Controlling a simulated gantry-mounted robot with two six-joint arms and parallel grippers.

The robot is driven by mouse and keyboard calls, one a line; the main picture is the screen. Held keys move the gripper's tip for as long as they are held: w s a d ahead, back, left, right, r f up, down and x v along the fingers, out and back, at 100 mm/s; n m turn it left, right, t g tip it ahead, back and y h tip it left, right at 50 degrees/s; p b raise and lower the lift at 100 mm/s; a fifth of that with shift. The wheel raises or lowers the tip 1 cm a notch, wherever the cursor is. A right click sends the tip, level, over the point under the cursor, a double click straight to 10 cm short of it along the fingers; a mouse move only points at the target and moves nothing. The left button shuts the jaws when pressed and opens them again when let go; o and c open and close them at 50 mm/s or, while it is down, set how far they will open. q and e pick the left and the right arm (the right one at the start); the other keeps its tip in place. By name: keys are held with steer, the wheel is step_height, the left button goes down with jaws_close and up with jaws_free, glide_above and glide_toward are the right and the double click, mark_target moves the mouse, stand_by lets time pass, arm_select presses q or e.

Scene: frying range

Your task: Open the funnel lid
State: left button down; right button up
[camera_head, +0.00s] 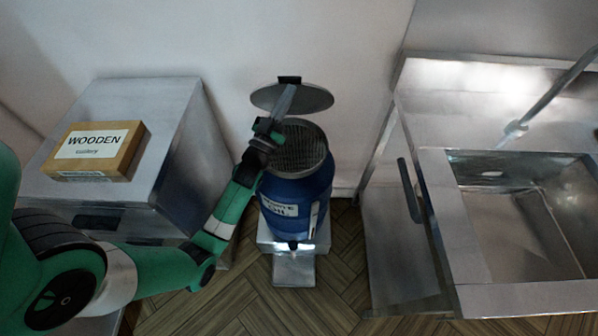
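A blue drum (291,205) with a white label stands on a low metal stand in the middle. A round funnel top (303,150) with a dark mesh or ridged inside sits on it. The round metal funnel lid (312,97) is raised, tilted up behind the opening and near the wall. My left gripper (284,100) reaches up over the drum's left side, with its fingers in front of the lid near a dark tab (289,80) at the lid's edge. I cannot tell whether the fingers touch the lid or are parted. My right gripper is not in view.
A metal cabinet (180,100) on the left bears a wooden cutlery box (97,150). A metal sink unit (437,200) with a tap (550,95) stands on the right. Wooden floor (340,290) shows between them. The wall is close behind the drum.

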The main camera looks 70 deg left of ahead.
mark_target(285, 84)
arm_select(q)
steer(key=a, duration=0.1)
steer(key=w+a+r+p, duration=0.1)
steer(key=a+r+p, duration=0.1)
steer(key=shift+w+a+r, duration=0.25)
steer(key=shift+w+a, duration=0.1)
steer(key=shift+a, duration=0.05)
steer(key=a, duration=0.1)
steer(key=w+a+r, duration=0.1)
steer(key=w+a, duration=0.1)
steer(key=a, duration=0.1)
steer(key=shift+r, duration=0.25)
steer(key=shift+a, duration=0.1)
steer(key=s+d+p, duration=0.2)
steer(key=s+d, duration=0.2)
steer(key=d, duration=0.4)
steer(key=shift+d, duration=0.35)
stand_by(0.3)
